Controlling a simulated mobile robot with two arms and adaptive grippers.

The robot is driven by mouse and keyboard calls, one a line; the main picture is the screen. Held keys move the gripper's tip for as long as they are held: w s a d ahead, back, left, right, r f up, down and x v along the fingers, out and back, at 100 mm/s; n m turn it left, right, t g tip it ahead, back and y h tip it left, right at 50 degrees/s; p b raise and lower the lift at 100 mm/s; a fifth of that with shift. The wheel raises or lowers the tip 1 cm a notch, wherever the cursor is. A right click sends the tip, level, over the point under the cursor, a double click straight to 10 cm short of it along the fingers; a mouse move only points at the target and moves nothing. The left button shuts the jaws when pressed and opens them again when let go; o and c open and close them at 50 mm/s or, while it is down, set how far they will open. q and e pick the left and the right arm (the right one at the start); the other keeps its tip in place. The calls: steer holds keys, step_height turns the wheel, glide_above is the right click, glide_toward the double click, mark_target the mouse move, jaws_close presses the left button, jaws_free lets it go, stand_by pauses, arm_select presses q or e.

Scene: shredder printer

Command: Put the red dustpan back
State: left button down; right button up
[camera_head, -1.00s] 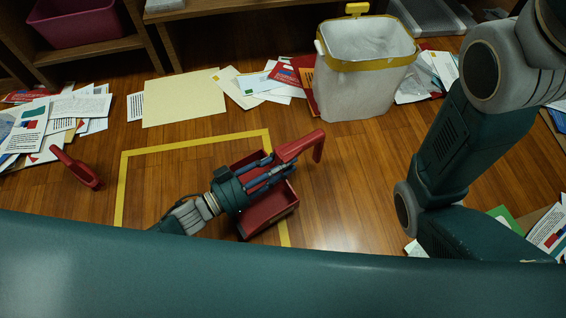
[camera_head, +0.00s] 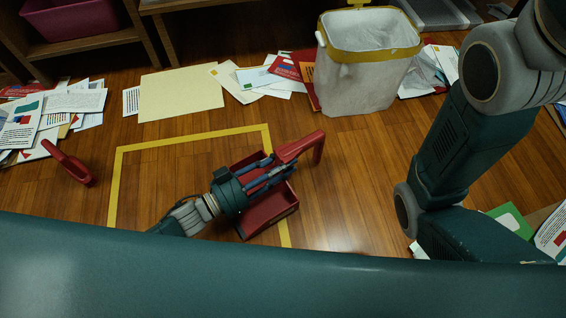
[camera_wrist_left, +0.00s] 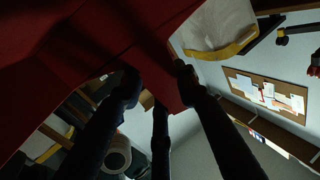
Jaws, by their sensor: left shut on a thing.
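The red dustpan (camera_head: 271,211) is in the lower middle of the head view, over the right side of a yellow tape outline (camera_head: 190,143) on the wooden floor. Its handle points up and to the right. My left gripper (camera_head: 272,177) reaches in from the lower left and is shut on the dustpan. In the left wrist view the dustpan's red surface (camera_wrist_left: 115,35) fills the top, with my left gripper's dark fingers (camera_wrist_left: 158,90) against it. I cannot tell whether the dustpan touches the floor. My right gripper is out of view.
A red brush-like tool (camera_head: 70,164) lies left of the outline. A white bin (camera_head: 362,75) with a yellow rim stands at the back. The floor inside the outline's left part is clear.

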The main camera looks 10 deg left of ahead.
arm_select(q)
steer(key=shift+f, duration=0.45)
steer(key=c, duration=1.2)
jaws_free()
